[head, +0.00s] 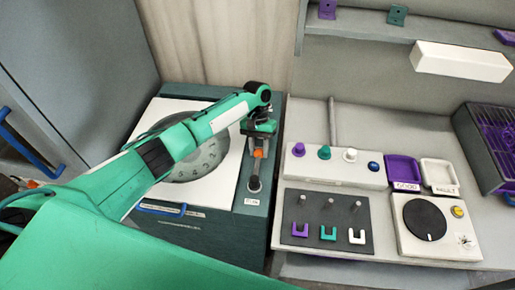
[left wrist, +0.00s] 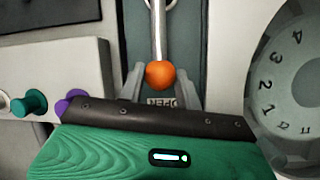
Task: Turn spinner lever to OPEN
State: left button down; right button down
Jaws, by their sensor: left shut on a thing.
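The spinner lever is a metal rod with an orange ball knob (left wrist: 160,75); in the head view its orange part (head: 257,153) shows beside the spinner's white top. My left gripper (head: 259,141) is shut on the orange knob, with one grey finger on each side of it in the left wrist view (left wrist: 160,80). The rod points toward a small label (left wrist: 162,103) that seems to read OPEN, partly hidden by the gripper body. Another small label (head: 252,201) lies near the lever's near end; I cannot read it. My right gripper is not in view.
The spinner's round numbered dial (head: 187,165) lies left of the lever, partly under my arm. To the right, a bench holds a box with coloured knobs (head: 335,171), a dark board with U-shaped pieces (head: 327,217) and a black turntable (head: 424,219). A grey cabinet stands at left.

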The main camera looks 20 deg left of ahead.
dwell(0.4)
pick_arm(q)
jog(key=c, duration=1)
grip_release()
jog(key=shift+d, duration=0.1)
jog(key=b+v, duration=0.3)
jog(key=v, duration=1.1)
jog(key=shift+d, duration=0.1)
